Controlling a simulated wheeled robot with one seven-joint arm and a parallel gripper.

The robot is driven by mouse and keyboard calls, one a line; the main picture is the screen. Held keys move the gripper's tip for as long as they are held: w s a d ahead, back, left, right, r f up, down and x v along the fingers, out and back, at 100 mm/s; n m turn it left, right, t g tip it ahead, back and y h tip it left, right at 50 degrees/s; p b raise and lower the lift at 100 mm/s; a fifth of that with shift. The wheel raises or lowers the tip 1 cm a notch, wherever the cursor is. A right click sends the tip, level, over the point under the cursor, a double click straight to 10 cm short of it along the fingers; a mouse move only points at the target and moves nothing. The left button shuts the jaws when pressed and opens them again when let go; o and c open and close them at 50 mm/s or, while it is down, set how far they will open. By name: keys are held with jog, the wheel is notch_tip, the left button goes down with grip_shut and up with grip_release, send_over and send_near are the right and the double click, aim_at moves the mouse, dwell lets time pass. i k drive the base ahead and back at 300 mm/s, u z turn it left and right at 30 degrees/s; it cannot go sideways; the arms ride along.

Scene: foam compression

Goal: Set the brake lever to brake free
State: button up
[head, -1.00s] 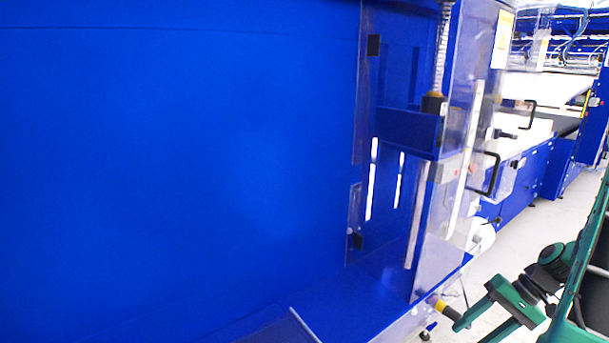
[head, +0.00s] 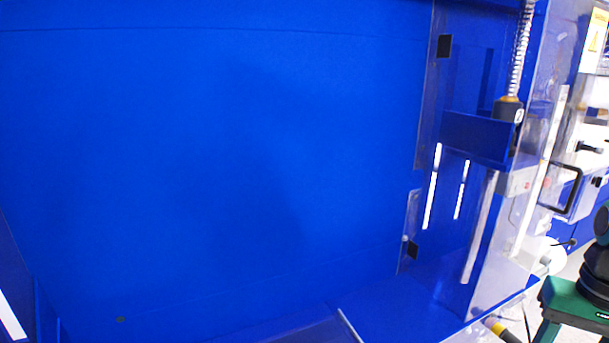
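No brake lever can be made out for certain in the head view. A short yellow and dark cylindrical part (head: 503,329) shows low at the right, by the front edge of the blue machine. I cannot tell whether it is a lever. Green and black links, apparently of my own arm, show at the lower right edge, close to that part in the picture. My gripper's fingers are not in view.
A large blue machine panel (head: 210,170) fills the left and middle. At its right stand a clear guard, a blue bracket (head: 478,137) and a black handle (head: 568,190). A white round part (head: 550,257) sits lower right. Pale floor shows beyond.

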aim_at(573, 242)
jog(key=z, duration=1.35)
jog(key=k, duration=0.65)
jog(key=z, duration=0.55)
jog(key=i, duration=1.7)
jog(key=u, duration=0.3)
